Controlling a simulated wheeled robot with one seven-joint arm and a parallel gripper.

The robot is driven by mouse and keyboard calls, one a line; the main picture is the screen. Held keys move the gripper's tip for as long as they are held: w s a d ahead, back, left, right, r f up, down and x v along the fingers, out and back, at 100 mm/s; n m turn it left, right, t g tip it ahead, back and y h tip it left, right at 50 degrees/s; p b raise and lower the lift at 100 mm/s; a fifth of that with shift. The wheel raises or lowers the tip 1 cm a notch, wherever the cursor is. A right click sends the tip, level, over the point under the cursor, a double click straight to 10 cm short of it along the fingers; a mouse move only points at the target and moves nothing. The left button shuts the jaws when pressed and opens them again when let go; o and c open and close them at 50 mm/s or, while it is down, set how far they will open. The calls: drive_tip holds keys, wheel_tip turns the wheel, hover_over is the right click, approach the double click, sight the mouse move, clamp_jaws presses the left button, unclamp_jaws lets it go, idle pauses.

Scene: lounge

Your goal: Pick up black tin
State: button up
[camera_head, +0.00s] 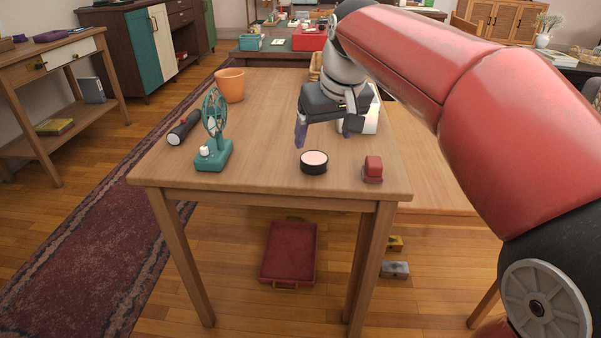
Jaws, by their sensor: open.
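The black tin (314,168) is a low round tin with a black side and a pale pinkish top. It sits near the front edge of the wooden table (255,178). My gripper (323,141) points down just above and behind the tin. Its two fingers are spread apart, with nothing between them. The fingers look clear of the tin, though the exact gap is hard to judge.
A small red object (373,168) stands right of the tin. A white object (371,118) is partly hidden behind my gripper. The table's centre-left is clear.

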sight(314, 157)
drive_tip(key=x, duration=0.5)
drive_tip(key=b+x, duration=0.1)
drive_tip(key=x, duration=0.2)
drive_tip(key=shift+w+a+r, duration=0.15)
drive_tip(key=shift+w+a, duration=0.1)
drive_tip(key=shift+a, duration=0.05)
drive_tip(key=c, duration=1.1)
drive_tip(key=shift+r, duration=0.1)
